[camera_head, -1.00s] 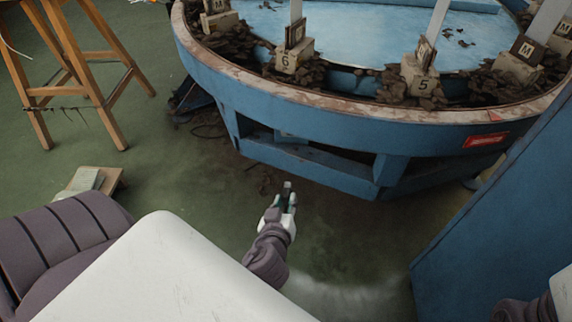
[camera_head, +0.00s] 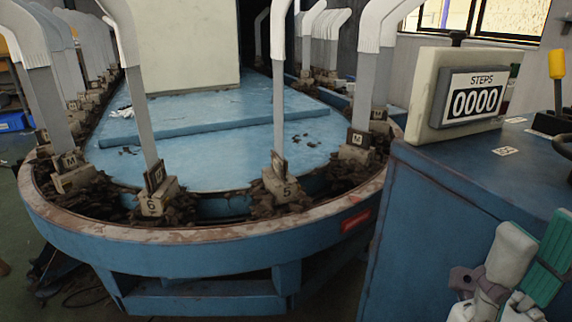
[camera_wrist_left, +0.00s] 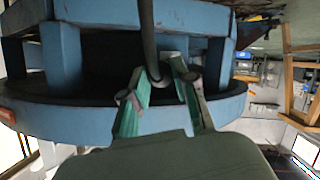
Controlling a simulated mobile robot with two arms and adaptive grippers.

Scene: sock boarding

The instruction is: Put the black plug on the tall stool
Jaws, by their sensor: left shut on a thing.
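My left gripper (camera_wrist_left: 168,72) shows in the left wrist view, its green-padded fingers shut around the black plug (camera_wrist_left: 153,70) with its dark cord running up to the top edge. The plug is partly hidden between the fingers. Wooden bars at the right edge of the left wrist view look like part of the tall stool (camera_wrist_left: 287,50), turned sideways in the picture and apart from the gripper. In the head view, neither the left gripper nor the stool shows. My right gripper (camera_head: 528,262) is at the lower right by the blue cabinet; whether it is open is unclear.
A round-ended blue machine (camera_head: 200,262) with several upright boards fills the middle of the head view. A blue cabinet (camera_head: 440,220) with a step counter (camera_head: 472,98) stands at the right. Dark floor shows at the lower left.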

